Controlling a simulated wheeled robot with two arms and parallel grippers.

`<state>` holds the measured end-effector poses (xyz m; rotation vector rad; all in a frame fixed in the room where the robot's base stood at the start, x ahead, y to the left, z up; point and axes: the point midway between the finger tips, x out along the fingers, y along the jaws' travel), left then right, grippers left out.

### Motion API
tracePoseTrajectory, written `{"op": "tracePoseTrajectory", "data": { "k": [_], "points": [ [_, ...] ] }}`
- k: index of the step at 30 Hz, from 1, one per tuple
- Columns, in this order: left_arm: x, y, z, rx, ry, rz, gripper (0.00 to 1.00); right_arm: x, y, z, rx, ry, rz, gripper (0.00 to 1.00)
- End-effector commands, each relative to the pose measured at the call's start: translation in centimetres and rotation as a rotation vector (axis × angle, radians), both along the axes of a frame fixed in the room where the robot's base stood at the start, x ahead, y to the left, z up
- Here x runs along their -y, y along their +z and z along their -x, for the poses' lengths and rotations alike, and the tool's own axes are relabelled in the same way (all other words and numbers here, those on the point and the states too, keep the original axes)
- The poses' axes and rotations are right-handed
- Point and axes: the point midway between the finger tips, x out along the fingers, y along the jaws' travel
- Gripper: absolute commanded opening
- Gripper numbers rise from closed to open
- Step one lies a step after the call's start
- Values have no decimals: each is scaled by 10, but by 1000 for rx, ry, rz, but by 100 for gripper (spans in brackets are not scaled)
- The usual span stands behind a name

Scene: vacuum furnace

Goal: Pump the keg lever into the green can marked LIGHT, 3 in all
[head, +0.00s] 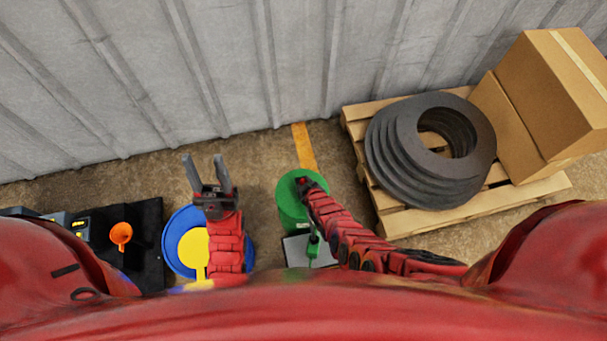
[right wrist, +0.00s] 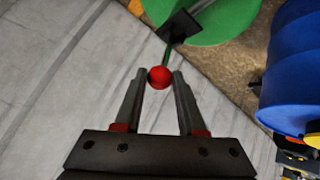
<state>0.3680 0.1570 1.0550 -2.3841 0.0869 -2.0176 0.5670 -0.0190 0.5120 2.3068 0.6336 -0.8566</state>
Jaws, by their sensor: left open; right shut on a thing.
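A green keg (head: 286,207) stands on the floor near the centre of the head view; its green top (right wrist: 237,18) shows at the top of the right wrist view. A thin lever with a red ball knob (right wrist: 160,77) reaches from a black block over it. My right gripper (right wrist: 161,80) is shut on the red knob; in the head view this gripper (head: 302,184) is over the keg. A small green thing (head: 314,246) is below the keg over a grey plate; I cannot read any marking. My left gripper (head: 206,160) is open and empty, left of the keg.
A blue drum (head: 177,237) with yellow on top is under my left arm. An orange funnel (head: 121,235) sits on a black mat (head: 150,215). A pallet (head: 408,222) with grey rings (head: 390,170) and cardboard boxes (head: 545,95) is at right. A corrugated wall (head: 230,70) closes the back.

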Motion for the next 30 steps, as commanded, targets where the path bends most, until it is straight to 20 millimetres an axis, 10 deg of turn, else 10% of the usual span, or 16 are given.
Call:
{"op": "tracePoseTrajectory", "data": {
  "k": [29,30],
  "points": [
    [0,-24,0,0,0,0,50,3,-11,20,203,2,-43,0],
    [0,-24,0,0,0,0,50,3,-11,20,203,2,-43,46]
  ]
}}
